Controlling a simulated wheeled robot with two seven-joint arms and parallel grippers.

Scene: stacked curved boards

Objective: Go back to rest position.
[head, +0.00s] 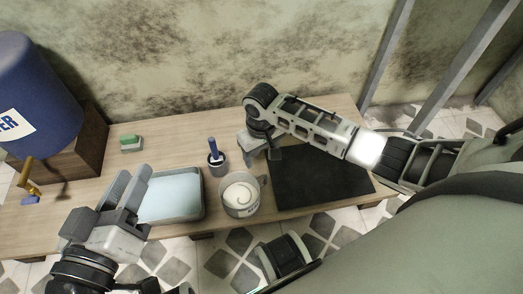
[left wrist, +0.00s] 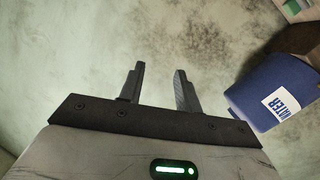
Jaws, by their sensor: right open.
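My left gripper (head: 132,180) is at the lower left of the head view, in front of the pale blue tray. In the left wrist view its two dark fingers (left wrist: 159,72) stand apart with nothing between them, and they face a stained wall. My right arm reaches in from the right over the table. My right gripper (head: 260,152) points down between the small grey cup and the black mat; it is open, its fingertips are small and partly hidden, and I see no object held in it.
The wooden table (head: 180,135) holds a mug (head: 240,198) with a swirl on top, a grey cup (head: 219,168) with a blue-handled tool, a shallow tray (head: 203,205), a black mat (head: 315,180) and a green-white block (head: 131,143). A blue water barrel (head: 40,90) sits on a wooden box (head: 75,150).

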